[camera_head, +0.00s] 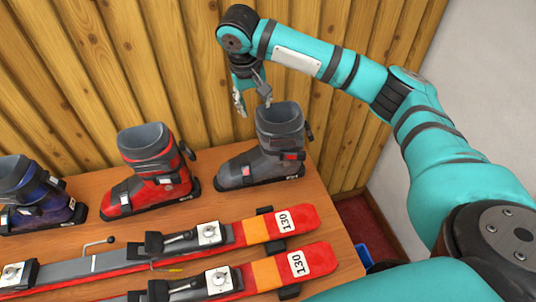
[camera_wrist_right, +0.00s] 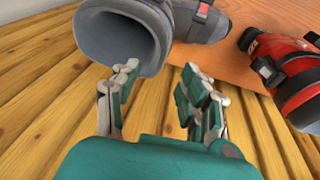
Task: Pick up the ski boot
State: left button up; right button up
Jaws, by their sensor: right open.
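Three ski boots stand in a row along the back of the bench. The grey ski boot (camera_head: 262,160) is at the right end, upright. The red ski boot (camera_head: 150,172) is in the middle and the blue ski boot (camera_head: 36,197) is at the left. My right gripper (camera_head: 254,108) is open and empty, above and beside the top of the grey boot, near the wall. In the right wrist view, the grey boot's open cuff (camera_wrist_right: 122,42) lies just beyond my right fingertips (camera_wrist_right: 158,78). I cannot tell whether they touch. My left gripper is not in view.
The wooden bench (camera_head: 219,206) carries two red and orange skis, a nearer one (camera_head: 262,272) and a farther one (camera_head: 255,229), in front of the boots. A plank wall (camera_head: 120,75) stands close behind. A blue container (camera_head: 364,257) is on the floor to the right.

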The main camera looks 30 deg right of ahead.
aim_at(257, 114)
notch_tip(257, 114, down, 2)
jog(key=shift+s+d, duration=0.1)
jog(key=shift+d, duration=0.05)
jog(key=p+x, duration=0.1)
jog(key=x, duration=0.2)
jog(key=shift+s+f, duration=0.1)
jog(key=shift+f, duration=0.4)
grip_shut()
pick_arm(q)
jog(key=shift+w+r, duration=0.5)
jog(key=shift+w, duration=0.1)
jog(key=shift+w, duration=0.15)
pick_arm(e)
jog(key=shift+r, duration=0.15)
